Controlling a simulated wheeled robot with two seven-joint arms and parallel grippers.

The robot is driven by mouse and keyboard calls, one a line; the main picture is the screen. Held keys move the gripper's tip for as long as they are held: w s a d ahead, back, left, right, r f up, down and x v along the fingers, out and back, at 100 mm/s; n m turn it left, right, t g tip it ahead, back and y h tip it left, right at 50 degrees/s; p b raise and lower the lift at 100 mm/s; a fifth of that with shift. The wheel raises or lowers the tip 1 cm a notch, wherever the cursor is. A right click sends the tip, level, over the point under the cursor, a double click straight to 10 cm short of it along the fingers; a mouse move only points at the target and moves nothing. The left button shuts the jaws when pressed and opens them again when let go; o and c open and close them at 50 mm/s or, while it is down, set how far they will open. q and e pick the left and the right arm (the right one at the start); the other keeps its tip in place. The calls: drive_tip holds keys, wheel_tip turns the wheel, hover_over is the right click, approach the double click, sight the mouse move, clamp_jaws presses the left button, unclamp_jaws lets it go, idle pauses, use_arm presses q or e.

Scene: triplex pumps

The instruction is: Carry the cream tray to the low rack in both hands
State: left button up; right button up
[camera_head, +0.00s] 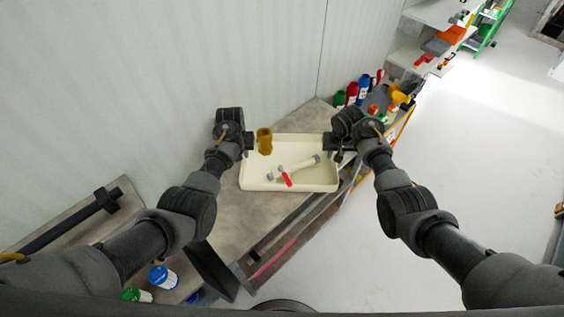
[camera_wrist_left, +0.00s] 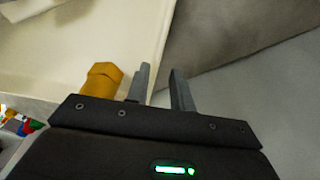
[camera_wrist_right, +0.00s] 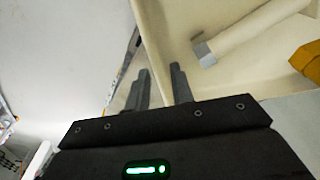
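The cream tray (camera_head: 315,187) is in the middle of the head view, over the grey worktop; I cannot tell whether it rests there or is slightly raised. It holds a yellow-brown hexagonal fitting (camera_head: 264,143) and a pale pipe piece (camera_head: 300,165) with grey ends and a red handle (camera_head: 287,179). My left gripper (camera_head: 247,140) is at its left side; in the left wrist view the fingers (camera_wrist_left: 158,80) are close together on either side of the tray wall (camera_wrist_left: 163,35). My right gripper (camera_head: 332,143) holds the opposite wall (camera_wrist_right: 150,30) likewise, its fingers (camera_wrist_right: 161,78) straddling it.
Red, green and blue bottles (camera_head: 352,92) and orange items stand behind my right gripper. Grey shelves (camera_head: 428,14) with parts are at top right, beside a green frame (camera_head: 486,28). A blue can (camera_head: 163,277) is at lower left. The pale floor (camera_head: 465,150) at right is clear.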

use_arm(q)
drive_tip(key=shift+s+r, duration=0.15)
drive_tip(key=shift+s, duration=0.15)
use_arm(e)
drive_tip(key=shift+s+r, duration=0.15)
drive_tip(key=shift+s, duration=0.15)
use_arm(q)
drive_tip(key=shift+s+d+r, duration=0.1)
drive_tip(key=shift+s+r, duration=0.15)
drive_tip(key=shift+s, duration=0.1)
use_arm(e)
drive_tip(key=shift+s+d+r, duration=0.1)
drive_tip(key=shift+s+r, duration=0.1)
drive_tip(key=shift+s, duration=0.15)
use_arm(q)
drive_tip(key=shift+w+r, duration=0.15)
drive_tip(key=shift+w, duration=0.15)
use_arm(e)
drive_tip(key=shift+w+f, duration=0.25)
drive_tip(key=shift+w, duration=0.05)
drive_tip(key=shift+s+r, duration=0.15)
drive_tip(key=shift+s, duration=0.05)
use_arm(q)
drive_tip(key=r, duration=0.2)
drive_tip(key=s+r, duration=0.1)
drive_tip(key=r, duration=0.4)
drive_tip(key=shift+s, duration=0.3)
use_arm(e)
drive_tip(key=shift+w, duration=0.2)
